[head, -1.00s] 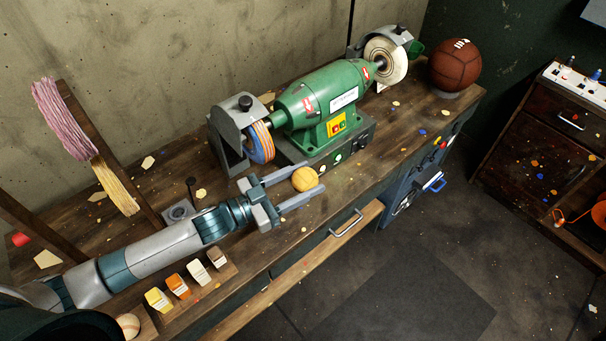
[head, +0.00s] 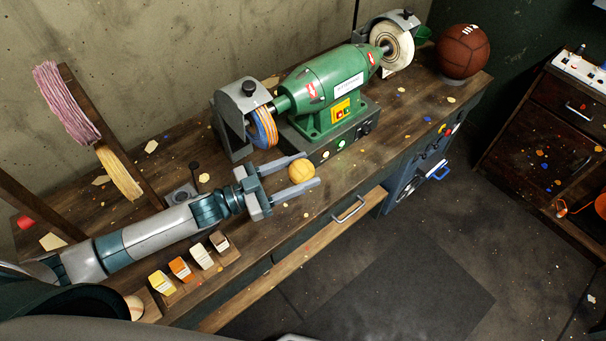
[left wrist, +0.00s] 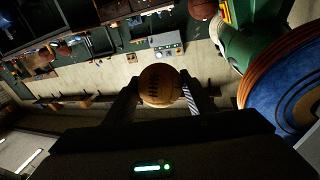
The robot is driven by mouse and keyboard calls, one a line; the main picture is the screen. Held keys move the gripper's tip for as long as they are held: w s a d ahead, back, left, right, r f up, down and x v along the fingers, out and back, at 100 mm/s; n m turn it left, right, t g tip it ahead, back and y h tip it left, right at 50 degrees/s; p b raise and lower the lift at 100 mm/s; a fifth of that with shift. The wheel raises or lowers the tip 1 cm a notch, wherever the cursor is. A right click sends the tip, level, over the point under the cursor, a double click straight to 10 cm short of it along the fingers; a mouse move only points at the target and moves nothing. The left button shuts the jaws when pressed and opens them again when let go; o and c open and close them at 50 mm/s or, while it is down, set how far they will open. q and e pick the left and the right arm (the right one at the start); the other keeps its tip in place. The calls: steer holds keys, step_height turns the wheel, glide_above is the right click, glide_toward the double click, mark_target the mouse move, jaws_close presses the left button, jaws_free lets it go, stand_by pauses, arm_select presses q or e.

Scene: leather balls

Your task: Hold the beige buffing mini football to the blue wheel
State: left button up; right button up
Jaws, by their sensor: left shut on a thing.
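The beige mini football (head: 301,172) is a small yellow-tan ball between the fingers of my left gripper (head: 309,168), which is shut on it. In the left wrist view the ball (left wrist: 160,85) shows dark lacing and sits between both fingers. The blue wheel (head: 264,129), with orange bands, is at the left end of the green grinder (head: 322,90), partly under a grey guard. The ball is in front and to the right of this wheel, apart from it. The wheel (left wrist: 290,85) fills the right side of the left wrist view. My right gripper is not in view.
A white wheel (head: 392,49) is at the grinder's far end. A brown ball (head: 463,51) stands at the bench's far right. A rack of coloured blocks (head: 191,266) is near the front left. Pink strands (head: 66,100) hang at left. The bench front right is mostly clear.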

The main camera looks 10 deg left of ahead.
arm_select(q)
steer(key=w+a+r+b, duration=0.1)
steer(key=w+a, duration=0.2)
steer(key=a, duration=0.1)
steer(key=shift+w+a+r+b, duration=0.15)
steer(key=shift+w+a+b, duration=0.15)
steer(key=shift+w+a, duration=0.1)
steer(key=shift+w+a+r, duration=0.1)
steer(key=shift+w+a, duration=0.05)
steer(key=shift+w, duration=0.05)
stand_by(1.2)
steer(key=shift+s, duration=0.2)
stand_by(2.4)
steer(key=shift+s+d+f+p, duration=0.25)
steer(key=shift+s+d+p, duration=0.1)
steer(key=shift+s+d, duration=0.4)
steer(key=shift+s+d+f+p, duration=0.3)
steer(key=shift+s+d, duration=0.2)
steer(key=shift+d, duration=0.45)
steer(key=shift+s+d+f+p, duration=0.2)
steer(key=shift+s+d+p, duration=0.15)
steer(key=shift+s+d, duration=0.55)
steer(key=shift+d, duration=0.3)
steer(key=shift+f, duration=0.1)
